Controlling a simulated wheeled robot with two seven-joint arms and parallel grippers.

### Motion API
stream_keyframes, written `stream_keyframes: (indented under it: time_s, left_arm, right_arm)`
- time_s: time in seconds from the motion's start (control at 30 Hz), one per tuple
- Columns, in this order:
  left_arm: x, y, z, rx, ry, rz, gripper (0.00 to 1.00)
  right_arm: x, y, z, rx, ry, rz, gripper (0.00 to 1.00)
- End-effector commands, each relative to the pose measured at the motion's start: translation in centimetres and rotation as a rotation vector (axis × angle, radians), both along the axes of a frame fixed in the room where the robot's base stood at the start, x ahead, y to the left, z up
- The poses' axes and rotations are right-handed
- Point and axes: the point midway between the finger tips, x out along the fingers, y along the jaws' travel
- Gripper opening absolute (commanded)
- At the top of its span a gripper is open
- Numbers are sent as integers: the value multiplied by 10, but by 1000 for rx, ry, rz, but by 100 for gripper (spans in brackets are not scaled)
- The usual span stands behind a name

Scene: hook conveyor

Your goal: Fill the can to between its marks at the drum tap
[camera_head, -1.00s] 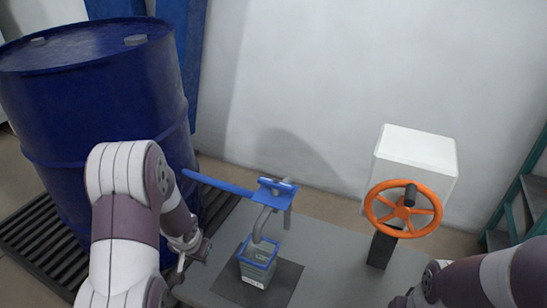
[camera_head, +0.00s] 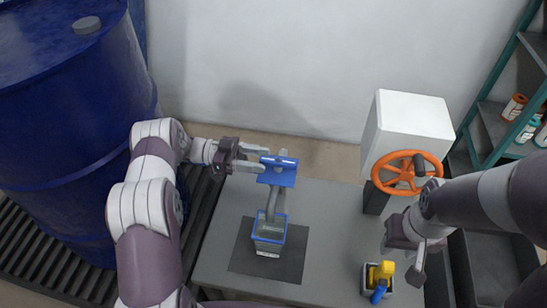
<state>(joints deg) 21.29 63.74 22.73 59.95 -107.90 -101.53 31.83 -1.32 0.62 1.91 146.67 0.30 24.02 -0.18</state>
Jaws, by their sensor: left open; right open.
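The can (camera_head: 268,246), a grey, clear-sided box with blue bands, stands on a dark mat (camera_head: 240,265) under the grey tap spout (camera_head: 277,205). Its liquid level is too small to read. The blue tap head (camera_head: 277,177) is above it; its long lever is not visible, and I cannot tell whether my gripper hides it. My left gripper (camera_head: 256,158) is open at the left side of the tap head; contact is unclear. My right gripper (camera_head: 413,265) is open, right of a small grey holder (camera_head: 378,290) with a yellow and blue item (camera_head: 382,272). The drum (camera_head: 75,110) is dark blue.
An orange handwheel (camera_head: 407,173) on a white box (camera_head: 412,120) stands at the table's back right. Shelves (camera_head: 500,120) with small bottles are at the far right. The grey table (camera_head: 325,240) is clear between can and holder. A dark grating (camera_head: 30,255) lies around the drum's base.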

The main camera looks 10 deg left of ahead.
Motion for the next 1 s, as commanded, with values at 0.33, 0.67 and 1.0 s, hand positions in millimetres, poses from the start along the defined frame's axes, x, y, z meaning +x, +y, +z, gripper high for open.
stream_keyframes:
  time_s: [0.33, 0.67, 1.0]
  left_arm:
    - [0, -47, 0, 0, 0, 1, 49]
    - [1, -47, 0, 0, -1, 2, 16]
    - [0, -47, 1, 0, -1, 20, 0]
  right_arm:
    - [0, 0, 5, 0, 0, 0, 43]
    - [0, 0, 5, 0, 0, 0, 43]
    - [0, 0, 9, 0, 0, 0, 43]
